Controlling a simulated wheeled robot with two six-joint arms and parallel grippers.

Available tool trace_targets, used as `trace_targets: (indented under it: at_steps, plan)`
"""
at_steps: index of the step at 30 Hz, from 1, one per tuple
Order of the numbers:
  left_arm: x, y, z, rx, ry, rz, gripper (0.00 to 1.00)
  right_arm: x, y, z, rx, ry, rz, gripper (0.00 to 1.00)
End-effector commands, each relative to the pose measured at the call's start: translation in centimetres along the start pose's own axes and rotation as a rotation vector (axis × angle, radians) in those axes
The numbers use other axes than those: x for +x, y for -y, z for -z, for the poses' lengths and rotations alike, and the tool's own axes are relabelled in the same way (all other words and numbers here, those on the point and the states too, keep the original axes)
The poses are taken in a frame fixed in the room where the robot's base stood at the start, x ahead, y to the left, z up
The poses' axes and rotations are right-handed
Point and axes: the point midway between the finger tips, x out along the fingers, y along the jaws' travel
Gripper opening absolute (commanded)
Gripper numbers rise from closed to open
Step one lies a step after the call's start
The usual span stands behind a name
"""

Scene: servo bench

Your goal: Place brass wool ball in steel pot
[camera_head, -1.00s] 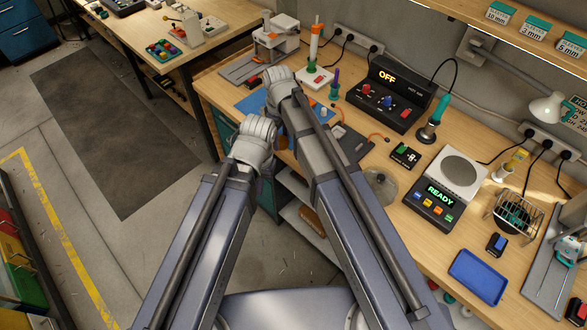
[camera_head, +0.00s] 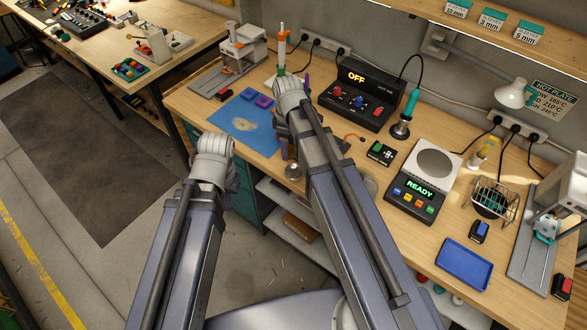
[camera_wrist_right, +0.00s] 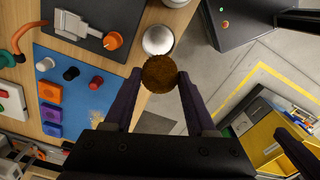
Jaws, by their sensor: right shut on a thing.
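My right gripper (camera_wrist_right: 160,77) is shut on the brass wool ball (camera_wrist_right: 159,74), a brown fuzzy ball between its two dark fingertips in the right wrist view. The steel pot (camera_wrist_right: 158,39), round and silvery, shows just beyond the ball in that view, partly covered by it.
A blue mat (camera_head: 240,122) with purple blocks lies at the bench's left. The control box reading OFF (camera_head: 365,92), soldering iron (camera_head: 408,112), scale reading READY (camera_head: 420,190), wire basket (camera_head: 493,200) and blue tray (camera_head: 464,264) stand further right. The wooden bench edge is close to the pot.

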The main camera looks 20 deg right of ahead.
Motion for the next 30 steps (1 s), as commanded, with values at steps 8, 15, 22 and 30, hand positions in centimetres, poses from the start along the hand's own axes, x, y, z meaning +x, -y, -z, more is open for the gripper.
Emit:
trace_targets:
  at_steps: [8,15,22,30]
  plan:
    - [-0.3,0.0,0.0,0.0,0.0,0.0,0.0,-0.3,-0.5,-1.7,-0.006,-0.001,0.0,0.12]
    - [2.1,-0.2,0.1,0.001,0.0,0.0,0.0,2.1,-0.4,-1.6,-0.005,0.0,0.0,0.12]
    - [5.5,-0.5,0.3,0.001,0.0,0.0,0.0,5.5,-0.4,-1.7,-0.005,0.0,0.0,0.12]
    - [5.9,-0.6,0.3,0.0,0.0,0.0,0.0,5.9,-0.4,-1.7,-0.005,0.0,0.0,0.12]
